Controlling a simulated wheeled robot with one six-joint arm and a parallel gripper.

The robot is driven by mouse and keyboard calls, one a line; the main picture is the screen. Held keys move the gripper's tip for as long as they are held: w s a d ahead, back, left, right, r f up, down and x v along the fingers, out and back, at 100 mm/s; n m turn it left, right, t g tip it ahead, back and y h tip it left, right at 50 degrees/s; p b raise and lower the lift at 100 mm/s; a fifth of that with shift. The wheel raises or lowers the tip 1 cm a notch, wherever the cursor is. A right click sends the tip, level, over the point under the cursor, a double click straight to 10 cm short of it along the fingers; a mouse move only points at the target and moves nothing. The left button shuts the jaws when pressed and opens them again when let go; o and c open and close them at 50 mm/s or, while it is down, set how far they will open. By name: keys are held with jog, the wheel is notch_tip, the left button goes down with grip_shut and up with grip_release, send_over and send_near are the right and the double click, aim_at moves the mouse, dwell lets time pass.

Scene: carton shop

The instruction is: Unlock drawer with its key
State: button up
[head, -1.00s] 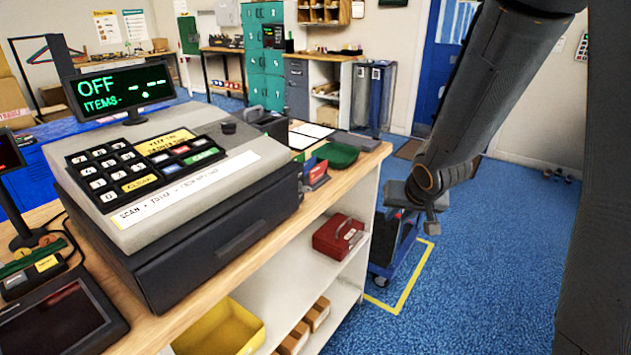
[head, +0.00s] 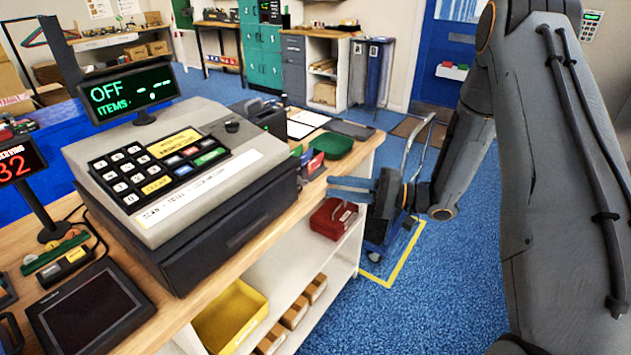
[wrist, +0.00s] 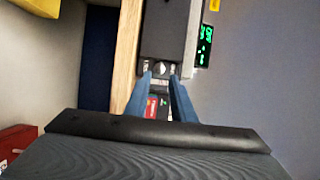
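The dark cash drawer (head: 225,240) sits shut under the grey register (head: 190,170) on the counter. My gripper (head: 333,189) is past the register's right end, beside the counter's edge, with its blue fingers pointing left. In the wrist view my gripper (wrist: 161,80) has its two fingers apart, with nothing seen held between them. A small round metallic spot (wrist: 160,69) shows just beyond the fingertips, at the end of a dark box (wrist: 165,30); I cannot tell whether it is a lock. I cannot make out a key in either view.
Small coloured items (head: 312,163) and a green tray (head: 334,146) stand on the wooden counter (head: 215,290) near my fingers. A red box (head: 333,218) and a yellow bin (head: 230,315) are on the shelves below.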

aim_at(309, 183)
jog(key=p+x, duration=0.2)
jog(key=x, duration=0.4)
jog(key=shift+w+a, duration=0.1)
jog(key=shift+a, duration=0.15)
grip_shut()
